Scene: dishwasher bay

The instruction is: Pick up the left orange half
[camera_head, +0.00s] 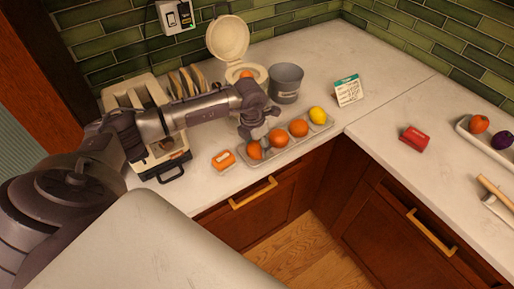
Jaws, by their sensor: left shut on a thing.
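A pale tray (274,155) on the counter holds a row of round fruit. The left orange half (254,151) is at its left end, partly covered by my left gripper (254,138). My left gripper reaches down from above and is shut on that orange half, which is at or just above the tray; I cannot tell which. Two more orange fruits (279,138) and a yellow lemon (317,115) lie to the right in the same tray. My right gripper is not in view.
An orange box (223,160) lies left of the tray. Behind stand a cream juicer (228,38) with its lid up, a grey bucket (286,82) and a small sign (348,90). A toaster-like appliance (163,165) is under my arm. A red packet (413,139) lies on the right counter.

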